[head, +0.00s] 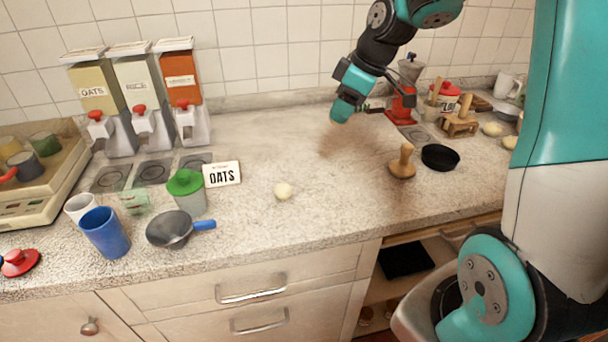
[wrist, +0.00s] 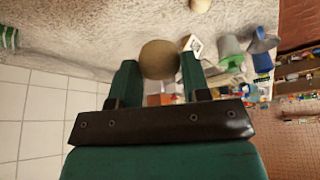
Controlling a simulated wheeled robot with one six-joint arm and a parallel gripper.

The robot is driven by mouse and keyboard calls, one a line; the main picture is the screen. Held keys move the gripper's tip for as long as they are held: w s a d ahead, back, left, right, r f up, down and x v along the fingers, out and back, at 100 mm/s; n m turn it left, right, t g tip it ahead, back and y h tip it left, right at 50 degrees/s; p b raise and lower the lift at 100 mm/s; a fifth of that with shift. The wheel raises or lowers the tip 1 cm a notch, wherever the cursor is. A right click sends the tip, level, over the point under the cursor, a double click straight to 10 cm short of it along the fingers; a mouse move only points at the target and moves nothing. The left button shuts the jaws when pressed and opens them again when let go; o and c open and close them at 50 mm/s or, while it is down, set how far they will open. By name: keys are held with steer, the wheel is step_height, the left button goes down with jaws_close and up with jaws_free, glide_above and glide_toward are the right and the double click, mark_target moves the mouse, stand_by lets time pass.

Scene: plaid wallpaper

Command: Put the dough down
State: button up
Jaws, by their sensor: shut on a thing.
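My gripper (wrist: 158,64) is shut on a round brownish dough ball (wrist: 160,57), held between its two fingers in the wrist view. In the head view my gripper (head: 342,108) hangs over the back middle of the counter, near the tiled wall. The held dough cannot be made out in that view. A pale round lump (wrist: 201,5) shows at the top edge of the wrist view.
The middle counter is mostly clear.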

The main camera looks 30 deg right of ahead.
mark_target(339, 185)
steer(key=shift+s+d+r+n, duration=0.3)
steer(key=shift+d+r+n, duration=0.1)
steer(key=shift+r, duration=0.2)
steer(key=shift+s+d+r+n, duration=0.3)
steer(key=shift+d+r+n, duration=0.1)
steer(key=shift+r, duration=0.2)
steer(key=shift+s+f+g+y, duration=0.15)
steer(key=shift+f+g+y, duration=0.15)
step_height(339, 185, down, 19)
steer(key=shift+r, duration=0.1)
steer(key=o, duration=1)
